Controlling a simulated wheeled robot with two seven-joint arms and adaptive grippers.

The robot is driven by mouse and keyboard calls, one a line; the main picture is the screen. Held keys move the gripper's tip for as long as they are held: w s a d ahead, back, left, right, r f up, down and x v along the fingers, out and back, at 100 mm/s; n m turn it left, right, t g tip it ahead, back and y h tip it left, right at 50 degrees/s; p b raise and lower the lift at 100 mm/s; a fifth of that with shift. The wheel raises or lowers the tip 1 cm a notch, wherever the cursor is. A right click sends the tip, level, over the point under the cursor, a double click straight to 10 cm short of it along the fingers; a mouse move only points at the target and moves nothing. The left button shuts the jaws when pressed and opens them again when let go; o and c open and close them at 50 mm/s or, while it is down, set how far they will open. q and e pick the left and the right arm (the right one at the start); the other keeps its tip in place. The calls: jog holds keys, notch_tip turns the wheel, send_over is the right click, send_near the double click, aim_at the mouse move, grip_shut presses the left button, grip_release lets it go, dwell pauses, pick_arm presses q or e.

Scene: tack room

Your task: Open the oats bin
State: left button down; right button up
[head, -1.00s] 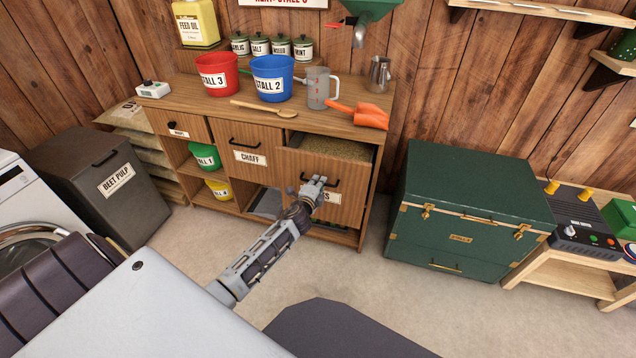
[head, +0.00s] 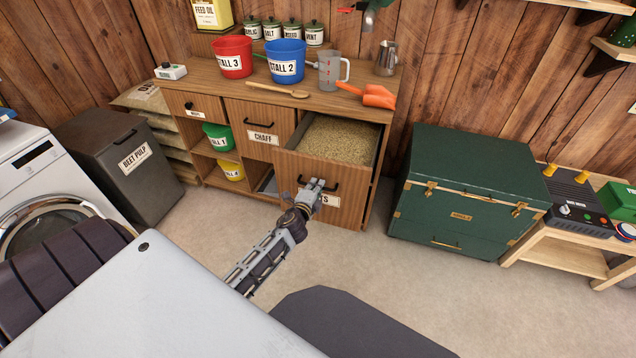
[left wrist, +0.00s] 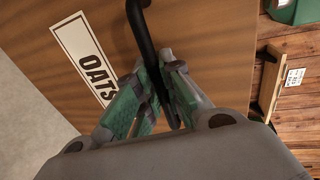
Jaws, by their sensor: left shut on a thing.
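The oats bin (head: 300,169) is a wooden tilt-or-pull front at the right of the cabinet, standing out from it, with grain (head: 342,139) showing inside. Its label, partly hidden by my gripper in the head view, reads OATS in the left wrist view (left wrist: 84,58). My left gripper (head: 314,187) is at the front of the bin. In the left wrist view its fingers (left wrist: 158,100) are closed around the black bar handle (left wrist: 143,38). My right gripper is not in view.
The chaff bin (head: 258,125) beside it is shut. Buckets, a jug (head: 331,70) and an orange scoop (head: 370,95) stand on the cabinet top. A green trunk (head: 470,195) stands to the right. The floor in front is clear.

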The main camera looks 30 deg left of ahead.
pick_arm(q)
jog(key=shift+s+f, duration=0.1)
jog(key=shift+s, duration=0.15)
jog(key=c, duration=1.5)
grip_release()
jog(key=shift+c, duration=0.2)
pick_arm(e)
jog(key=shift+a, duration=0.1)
pick_arm(q)
jog(key=shift+s+d, duration=0.1)
jog(key=shift+s, duration=0.1)
jog(key=v, duration=1.1)
jog(key=shift+s, duration=0.25)
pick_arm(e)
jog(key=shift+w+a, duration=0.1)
